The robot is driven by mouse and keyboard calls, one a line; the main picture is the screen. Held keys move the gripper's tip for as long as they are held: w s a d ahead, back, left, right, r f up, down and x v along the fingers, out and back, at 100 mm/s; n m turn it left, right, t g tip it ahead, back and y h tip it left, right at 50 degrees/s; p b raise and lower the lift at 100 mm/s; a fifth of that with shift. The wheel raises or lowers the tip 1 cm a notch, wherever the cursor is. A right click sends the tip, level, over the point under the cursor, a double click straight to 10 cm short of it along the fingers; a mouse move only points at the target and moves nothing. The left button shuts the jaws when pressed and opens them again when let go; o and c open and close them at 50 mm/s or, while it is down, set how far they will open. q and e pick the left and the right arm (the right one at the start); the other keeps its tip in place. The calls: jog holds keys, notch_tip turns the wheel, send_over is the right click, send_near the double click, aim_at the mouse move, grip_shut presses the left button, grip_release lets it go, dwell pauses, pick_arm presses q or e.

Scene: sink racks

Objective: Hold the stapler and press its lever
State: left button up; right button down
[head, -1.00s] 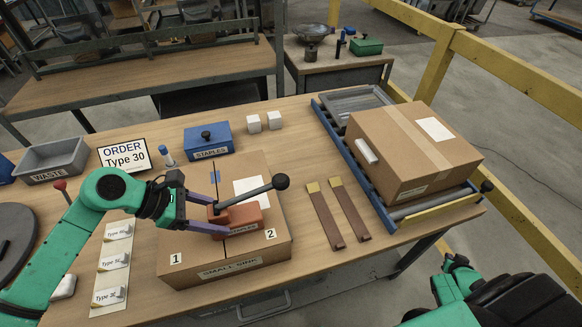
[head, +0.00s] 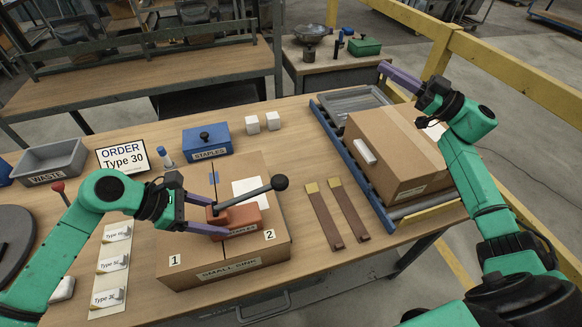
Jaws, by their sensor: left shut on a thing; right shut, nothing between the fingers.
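The orange stapler (head: 240,217) stands on the cardboard box labelled small sink (head: 195,259). Its dark lever (head: 250,197) slopes up to the right and ends in a black ball knob (head: 280,183). My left gripper (head: 220,217) is shut on the stapler from the left, with its purple fingers at the stapler's sides. My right gripper (head: 386,76) is shut and empty. It is raised above the far right of the table, over the roller track and well away from the lever.
A larger box (head: 385,150) sits on the blue-framed roller track (head: 350,158). Two brown strips (head: 350,212) lie right of the small sink box. A blue staples box (head: 208,140), white cubes (head: 253,124), an order sign (head: 123,157) and a grey waste bin (head: 52,161) stand behind.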

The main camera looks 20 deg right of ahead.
jog(key=s+a+f+n+g, duration=0.2)
jog(key=s+a+n+g, duration=0.1)
jog(key=s+a+g, duration=0.2)
jog(key=s+a+f+n+g, duration=0.3)
jog(key=s+a+n+g, duration=0.1)
jog(key=a+g, duration=0.6)
jog(key=shift+s+a+n, duration=0.3)
jog(key=shift+s+a, duration=0.4)
jog(key=shift+s, duration=0.2)
jog(key=shift+f, duration=0.1)
jog(key=a+f, duration=0.6)
jog(key=a, duration=0.3)
jog(key=shift+a+f, duration=0.2)
jog(key=shift+a, duration=0.15)
